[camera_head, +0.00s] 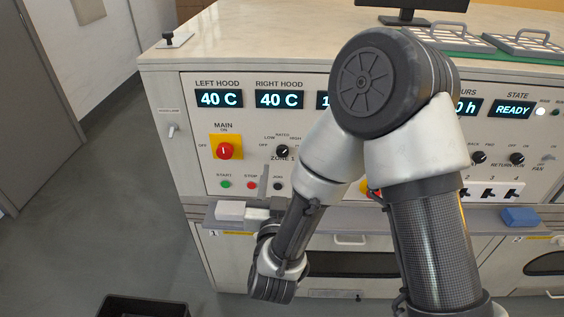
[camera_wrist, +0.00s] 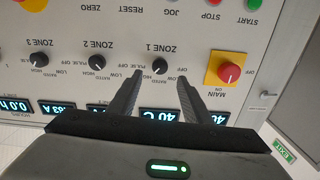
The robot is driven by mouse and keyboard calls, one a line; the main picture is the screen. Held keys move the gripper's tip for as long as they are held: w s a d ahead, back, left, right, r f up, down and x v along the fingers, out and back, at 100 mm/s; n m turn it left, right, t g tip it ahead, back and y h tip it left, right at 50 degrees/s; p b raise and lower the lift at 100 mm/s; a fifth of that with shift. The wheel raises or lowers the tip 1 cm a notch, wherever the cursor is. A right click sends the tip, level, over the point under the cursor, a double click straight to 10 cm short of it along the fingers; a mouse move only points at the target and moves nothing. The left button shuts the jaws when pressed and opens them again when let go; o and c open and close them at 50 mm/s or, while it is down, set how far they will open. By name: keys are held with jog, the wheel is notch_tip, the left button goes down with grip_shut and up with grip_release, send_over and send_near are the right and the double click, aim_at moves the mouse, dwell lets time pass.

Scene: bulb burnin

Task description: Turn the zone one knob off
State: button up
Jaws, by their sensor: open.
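The zone one knob (camera_head: 282,151) is a small black dial on the white panel, with OFF, LOW, RATED and HIGH marked around it. Its pale mark seems to point up and right in the head view, but is too small to read surely. In the upside-down wrist view, the knob (camera_wrist: 160,66) lies between the two dark fingertips of my gripper (camera_wrist: 160,77). The fingers are apart, and no contact with the knob is visible. In the head view, my gripper (camera_head: 263,190) is low in front of the panel, below the knob, partly hidden by my wrist.
The red main switch (camera_head: 224,151) on its yellow plate is left of the knob. Green start (camera_head: 226,184) and red stop (camera_head: 252,184) buttons are below. A ledge (camera_head: 350,215) juts out under the panel, with a white block (camera_head: 231,210) on it. My arm hides the panel's middle.

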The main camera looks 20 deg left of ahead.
aim_at(282, 153)
jog(key=x, duration=0.7)
jog(key=shift+w, duration=0.2)
jog(key=c, duration=1.1)
